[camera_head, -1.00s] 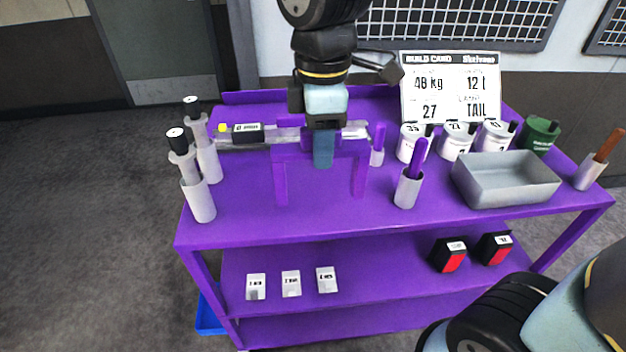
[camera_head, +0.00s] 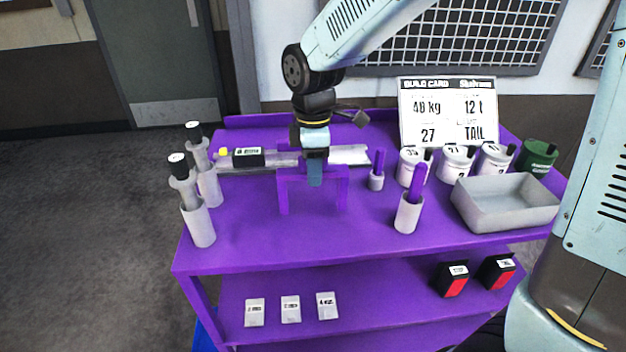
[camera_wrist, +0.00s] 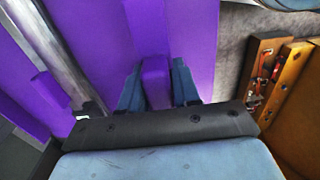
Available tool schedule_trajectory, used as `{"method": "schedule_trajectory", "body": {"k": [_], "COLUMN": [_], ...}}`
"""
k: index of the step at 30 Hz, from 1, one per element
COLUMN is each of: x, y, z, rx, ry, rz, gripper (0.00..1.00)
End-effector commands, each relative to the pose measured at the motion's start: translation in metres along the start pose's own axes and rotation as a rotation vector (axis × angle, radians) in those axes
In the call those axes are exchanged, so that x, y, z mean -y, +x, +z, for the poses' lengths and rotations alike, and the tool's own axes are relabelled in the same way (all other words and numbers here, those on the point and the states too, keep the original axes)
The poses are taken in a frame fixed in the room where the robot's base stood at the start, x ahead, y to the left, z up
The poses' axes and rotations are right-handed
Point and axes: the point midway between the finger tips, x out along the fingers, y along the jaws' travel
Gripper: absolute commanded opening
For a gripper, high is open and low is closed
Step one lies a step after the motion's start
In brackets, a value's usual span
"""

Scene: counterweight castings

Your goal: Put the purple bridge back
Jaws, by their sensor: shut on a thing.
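The purple bridge (camera_head: 297,174) is an arch with two legs and a flat top. My gripper (camera_head: 315,172) is shut on the middle of its top bar and holds it upright, legs down, over the purple cart top (camera_head: 300,235). In the wrist view the bridge (camera_wrist: 155,80) shows between the two blue-grey fingers (camera_wrist: 157,88). I cannot tell whether its legs touch the cart top. A grey rail (camera_head: 350,155) lies behind the bridge, partly hidden by my gripper. A black labelled block (camera_head: 248,157) sits on the rail's left part.
Two white-grey posts with black caps (camera_head: 197,210) stand at the left. White cups with purple sticks (camera_head: 408,213) stand right of the bridge, with labelled pots (camera_head: 456,163), a grey tray (camera_head: 505,215) and a build card (camera_head: 448,110) beyond. The front middle of the cart top is clear.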

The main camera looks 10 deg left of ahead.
Motion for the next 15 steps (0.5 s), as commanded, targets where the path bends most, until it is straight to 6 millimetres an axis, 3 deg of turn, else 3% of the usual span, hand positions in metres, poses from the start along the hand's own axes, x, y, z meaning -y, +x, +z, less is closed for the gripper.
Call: {"method": "schedule_trajectory", "body": {"k": [9, 15], "x": [-0.005, -0.005], "y": [0.032, 0.036], "z": [0.0, 0.0], "rx": [0.001, 0.0], "ry": [-0.001, 0.0], "rz": [-0.002, 0.0], "gripper": [0.0, 0.0]}}
